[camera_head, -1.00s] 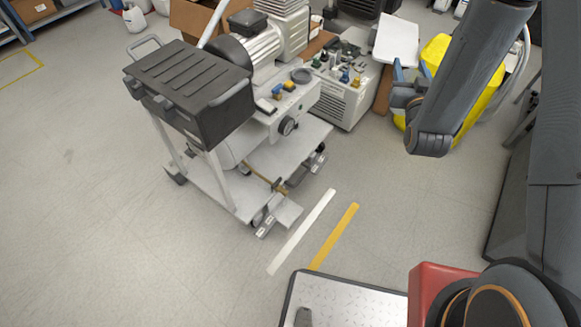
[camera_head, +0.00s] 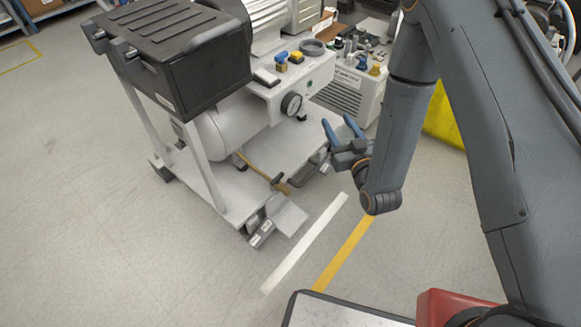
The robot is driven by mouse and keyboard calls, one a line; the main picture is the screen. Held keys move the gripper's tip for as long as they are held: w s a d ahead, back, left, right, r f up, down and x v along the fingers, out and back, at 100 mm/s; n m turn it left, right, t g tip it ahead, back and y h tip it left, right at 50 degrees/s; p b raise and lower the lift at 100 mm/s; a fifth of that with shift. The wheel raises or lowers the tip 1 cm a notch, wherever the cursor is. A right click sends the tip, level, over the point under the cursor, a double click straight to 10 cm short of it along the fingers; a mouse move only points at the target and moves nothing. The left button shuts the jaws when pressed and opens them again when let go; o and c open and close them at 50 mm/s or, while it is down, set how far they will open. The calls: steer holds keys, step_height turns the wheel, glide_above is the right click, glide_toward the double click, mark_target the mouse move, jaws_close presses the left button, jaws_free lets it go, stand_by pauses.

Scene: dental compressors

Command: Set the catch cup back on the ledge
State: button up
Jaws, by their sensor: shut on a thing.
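My gripper (camera_head: 342,127) is low in front of the compressor cart, right of its pressure gauge. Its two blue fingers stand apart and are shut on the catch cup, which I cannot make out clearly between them. The compressor's light-grey ledge (camera_head: 318,72) lies up and to the left of the gripper, apart from it. A dark grey round ring or shallow dish (camera_head: 311,47) sits on the ledge, beside yellow and blue fittings (camera_head: 282,60).
The black lidded case (camera_head: 175,55) stands high on the cart at the left. The cart's lower deck (camera_head: 215,180) carries a brass-coloured bar. A second grey unit (camera_head: 345,85) with fittings stands behind the gripper. A yellow thing (camera_head: 445,118) is partly hidden by my arm. Open floor lies at left.

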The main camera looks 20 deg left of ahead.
steer(key=s+a+f+n+g+y+b, duration=0.1)
steer(key=s+a+f+y+b, duration=0.2)
steer(key=f, duration=0.4)
steer(key=s+a+f+n+g+b, duration=0.1)
steer(key=a+f+b, duration=0.3)
steer(key=f+b, duration=0.3)
steer(key=f+b+x, duration=0.2)
steer(key=b+x, duration=0.4)
steer(key=x, duration=1.1)
steer(key=shift+w+a+f+b, duration=0.2)
steer(key=shift+a+f+b, duration=0.1)
steer(key=shift+a+f, duration=0.1)
steer(key=o, duration=1.4)
steer(key=shift+f, duration=0.1)
steer(key=shift+o, duration=0.2)
